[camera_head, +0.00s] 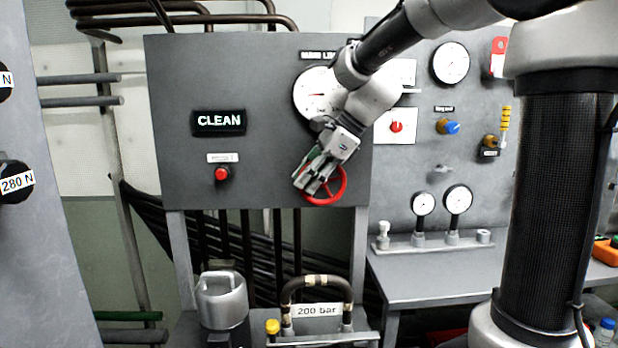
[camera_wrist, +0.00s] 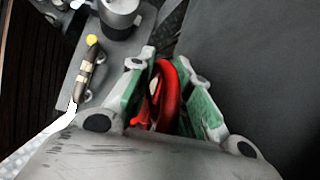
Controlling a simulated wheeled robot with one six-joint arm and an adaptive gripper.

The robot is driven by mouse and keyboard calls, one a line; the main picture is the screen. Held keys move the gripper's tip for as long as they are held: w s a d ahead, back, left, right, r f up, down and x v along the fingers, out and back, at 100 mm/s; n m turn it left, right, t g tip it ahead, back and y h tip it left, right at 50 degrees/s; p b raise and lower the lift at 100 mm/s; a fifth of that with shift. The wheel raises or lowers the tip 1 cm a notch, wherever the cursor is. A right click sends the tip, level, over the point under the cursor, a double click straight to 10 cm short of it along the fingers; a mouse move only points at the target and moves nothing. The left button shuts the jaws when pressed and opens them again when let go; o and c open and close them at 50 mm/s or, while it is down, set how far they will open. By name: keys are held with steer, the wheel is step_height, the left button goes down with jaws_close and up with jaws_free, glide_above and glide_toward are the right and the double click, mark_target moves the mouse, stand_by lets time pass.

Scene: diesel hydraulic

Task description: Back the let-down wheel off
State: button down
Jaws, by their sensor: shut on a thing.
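The red handwheel (camera_head: 341,190) is mounted low on the right part of the dark grey panel, below a large round white gauge (camera_head: 317,93). My gripper (camera_head: 307,187) is at the wheel's left side, with its fingers closed on the rim. In the wrist view the red rim (camera_wrist: 171,92) runs between the two green-padded fingers of my gripper (camera_wrist: 166,85). The fingers and arm hide the left part of the wheel and part of the gauge's right edge. The wheel's hub is mostly hidden.
The same panel carries a CLEAN sign (camera_head: 219,122) and a red button (camera_head: 222,174). Below stand a grey canister (camera_head: 221,298) and a hooped handle (camera_head: 317,281) by a "200 bar" label. A bench (camera_head: 440,272) with small gauges (camera_head: 458,199) is to the right.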

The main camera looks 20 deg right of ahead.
steer(key=c, duration=1.6)
jaws_free()
steer(key=shift+w, duration=0.25)
steer(key=shift+o, duration=0.2)
steer(key=shift+s, duration=0.1)
steer(key=v, duration=1.1)
steer(key=shift+d+r, duration=0.3)
steer(key=shift+o, duration=0.4)
steer(key=shift+s, duration=0.1)
